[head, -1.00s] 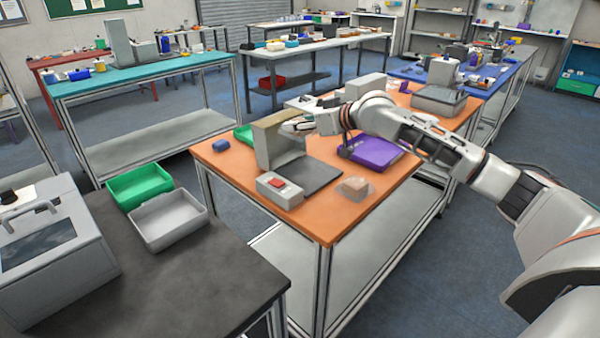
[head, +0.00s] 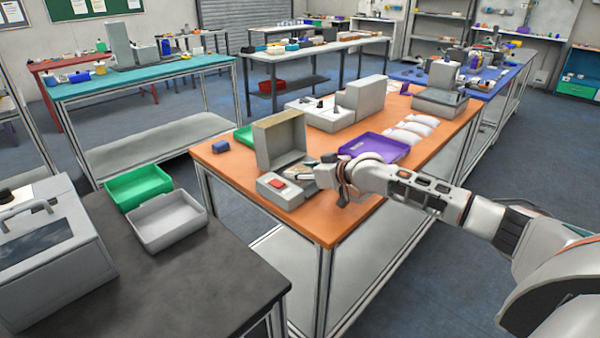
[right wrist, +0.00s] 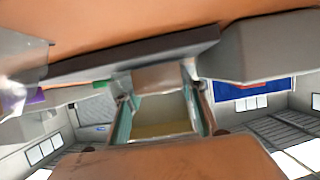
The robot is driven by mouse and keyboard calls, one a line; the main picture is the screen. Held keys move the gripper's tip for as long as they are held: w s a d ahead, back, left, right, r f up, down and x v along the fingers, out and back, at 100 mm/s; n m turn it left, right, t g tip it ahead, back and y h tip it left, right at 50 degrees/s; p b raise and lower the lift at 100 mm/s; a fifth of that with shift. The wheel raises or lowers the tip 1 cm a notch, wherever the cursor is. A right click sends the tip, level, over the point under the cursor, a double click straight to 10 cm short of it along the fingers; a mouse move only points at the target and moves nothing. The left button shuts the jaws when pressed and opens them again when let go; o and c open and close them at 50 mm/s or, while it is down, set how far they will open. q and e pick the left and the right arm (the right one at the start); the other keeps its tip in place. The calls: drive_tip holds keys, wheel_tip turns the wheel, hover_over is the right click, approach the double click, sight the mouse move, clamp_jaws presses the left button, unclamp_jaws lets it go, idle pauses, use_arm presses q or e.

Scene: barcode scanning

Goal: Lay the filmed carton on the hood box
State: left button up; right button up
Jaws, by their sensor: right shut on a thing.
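The hood box on the orange table has a grey, tan-lined hood (head: 280,140) standing open. Its low front base (head: 283,190) carries a red button. My right gripper (head: 304,173) is over the dark plate beside the hood, covering most of that plate. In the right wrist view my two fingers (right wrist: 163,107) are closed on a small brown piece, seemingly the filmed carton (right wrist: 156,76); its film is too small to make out. I cannot tell whether it touches the plate. My left gripper is not in view.
A purple tray (head: 374,147) lies behind my right wrist, with white packets (head: 412,130) beyond it. A blue object (head: 220,146) sits at the table's left. A dark bench (head: 190,275) with a green bin (head: 138,185) and a grey bin (head: 168,220) stands in front.

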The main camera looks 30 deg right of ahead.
drive_tip(key=shift+f, duration=0.1)
drive_tip(key=o, duration=1.2)
drive_tip(key=shift+s, duration=0.15)
drive_tip(key=p+v, duration=0.1)
drive_tip(key=v, duration=0.9)
drive_tip(key=shift+s+d, duration=0.15)
drive_tip(key=shift+d, duration=0.05)
drive_tip(key=shift+v, duration=0.8)
drive_tip(key=shift+a, duration=0.1)
